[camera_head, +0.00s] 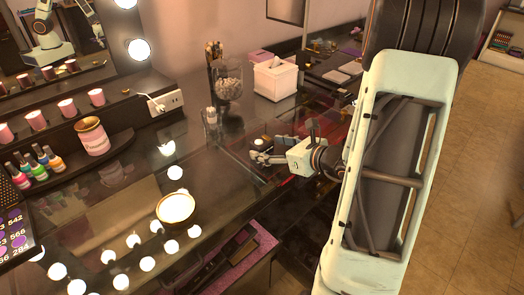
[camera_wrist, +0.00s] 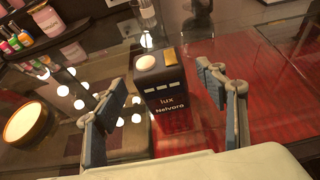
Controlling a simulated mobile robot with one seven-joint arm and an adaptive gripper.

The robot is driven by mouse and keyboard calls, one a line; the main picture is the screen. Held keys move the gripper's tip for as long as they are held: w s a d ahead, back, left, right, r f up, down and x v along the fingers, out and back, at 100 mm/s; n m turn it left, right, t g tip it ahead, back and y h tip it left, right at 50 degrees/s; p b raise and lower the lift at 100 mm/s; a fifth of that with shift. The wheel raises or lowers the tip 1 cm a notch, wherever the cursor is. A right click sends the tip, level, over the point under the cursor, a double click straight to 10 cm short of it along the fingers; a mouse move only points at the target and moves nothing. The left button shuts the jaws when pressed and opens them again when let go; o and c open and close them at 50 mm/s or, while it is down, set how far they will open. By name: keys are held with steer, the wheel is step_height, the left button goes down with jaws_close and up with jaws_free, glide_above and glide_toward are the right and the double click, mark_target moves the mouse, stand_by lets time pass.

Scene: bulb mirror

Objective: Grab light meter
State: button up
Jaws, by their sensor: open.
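The light meter (camera_wrist: 172,102) is a dark box marked "lux Netvoro", with a white dome and a gold square on its top. In the wrist view it stands upright on the glossy dark counter, in line with the gap between my fingers. My gripper (camera_wrist: 165,88) is open, with one finger to each side of the meter and visible space on both sides. In the head view my gripper (camera_head: 268,158) is low over the counter near its front edge, and the meter (camera_head: 259,142) is partly hidden behind the fingers.
A glass jar (camera_head: 228,82) and a white tissue box (camera_head: 275,79) stand behind. Nail polish bottles (camera_head: 38,160) and a pink jar (camera_head: 92,136) sit on the left shelf. Bulbs reflect in the counter.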

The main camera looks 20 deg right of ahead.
steer(key=x, duration=0.3)
steer(key=shift+w+a+f, duration=0.1)
steer(key=shift+w+f, duration=0.1)
steer(key=shift+w, duration=0.1)
steer(key=c, duration=1.4)
steer(key=shift+o, duration=0.2)
steer(key=shift+r, duration=0.15)
